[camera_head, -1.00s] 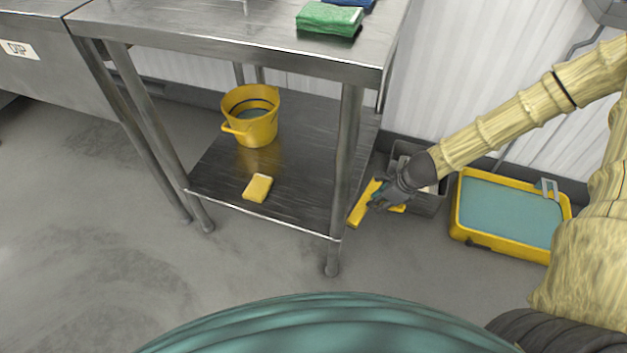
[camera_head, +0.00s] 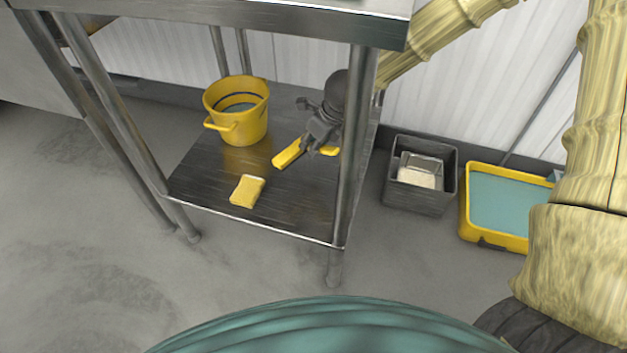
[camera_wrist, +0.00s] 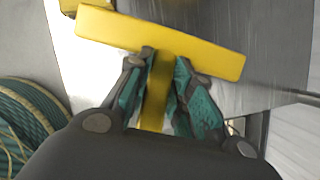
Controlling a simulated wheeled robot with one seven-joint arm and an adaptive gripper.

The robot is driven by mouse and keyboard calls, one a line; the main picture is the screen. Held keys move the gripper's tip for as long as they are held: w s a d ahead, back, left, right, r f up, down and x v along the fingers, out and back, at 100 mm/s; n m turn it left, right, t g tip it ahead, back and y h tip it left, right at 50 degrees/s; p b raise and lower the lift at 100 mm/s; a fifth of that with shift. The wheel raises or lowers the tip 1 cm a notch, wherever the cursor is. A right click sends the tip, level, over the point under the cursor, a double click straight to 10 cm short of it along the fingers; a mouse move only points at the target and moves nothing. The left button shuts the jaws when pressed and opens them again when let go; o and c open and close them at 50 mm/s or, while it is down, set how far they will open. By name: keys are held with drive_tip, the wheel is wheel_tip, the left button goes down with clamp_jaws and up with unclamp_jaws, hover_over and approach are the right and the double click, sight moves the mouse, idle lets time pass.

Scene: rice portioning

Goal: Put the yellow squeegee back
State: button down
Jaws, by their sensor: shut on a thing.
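The yellow squeegee (camera_head: 288,153) is in my gripper (camera_head: 316,147), over the lower shelf (camera_head: 210,178) of the steel table, between the yellow bucket and the front right table leg. In the wrist view the squeegee's wide yellow head (camera_wrist: 160,45) crosses the picture beyond the fingertips. My gripper (camera_wrist: 165,90) is shut on its handle there, with teal finger pads on both sides. Whether the squeegee touches the shelf I cannot tell. The table leg stands close to the gripper's right in the head view.
A yellow bucket (camera_head: 238,128) and a yellow sponge (camera_head: 248,190) sit on the lower shelf. The front right leg (camera_head: 352,150) and the tabletop (camera_head: 300,18) hem the arm. A grey bin (camera_head: 418,203) and a yellow tray with teal inside (camera_head: 465,215) stand on the floor to the right.

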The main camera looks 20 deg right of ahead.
sight(326, 147)
drive_tip(key=shift+a+f+b, duration=0.2)
drive_tip(key=shift+f+b, duration=2.95)
drive_tip(key=shift+f, duration=1.75)
drive_tip(key=shift+f, duration=0.1)
drive_tip(key=c, duration=1.3)
unclamp_jaws()
drive_tip(key=shift+o, duration=0.2)
drive_tip(key=p+v, duration=0.5)
drive_tip(key=v, duration=0.5)
drive_tip(key=shift+r+p, duration=0.2)
drive_tip(key=shift+p, duration=0.15)
drive_tip(key=shift+p+v, duration=0.4)
drive_tip(key=shift+v, duration=0.5)
drive_tip(key=shift+d+f, duration=0.1)
